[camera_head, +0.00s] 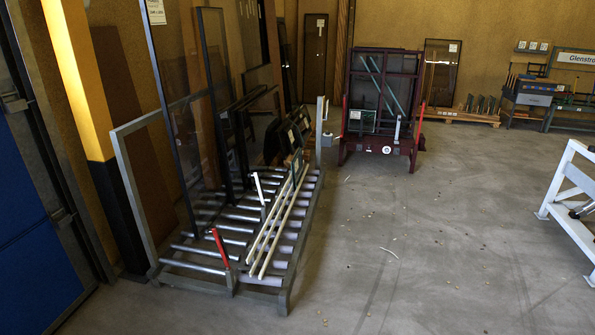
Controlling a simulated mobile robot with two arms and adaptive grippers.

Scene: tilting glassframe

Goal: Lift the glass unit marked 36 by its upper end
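No number 36 can be read on any glass unit; the labels are too small or dark. A tall dark-edged glass unit (172,110) with a white label near its top leans in the grey roller rack (130,170) on the left; its top runs out of the picture. A second tall, dark-framed glass unit (216,70) stands just behind it. Smaller panes (295,135) stand further back on the rollers, one with a pale label. Neither of my grippers is in view.
A dark red rack (383,100) with glass is behind. A white frame (572,190) stands at right. The concrete floor (430,240) between is open, with small debris.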

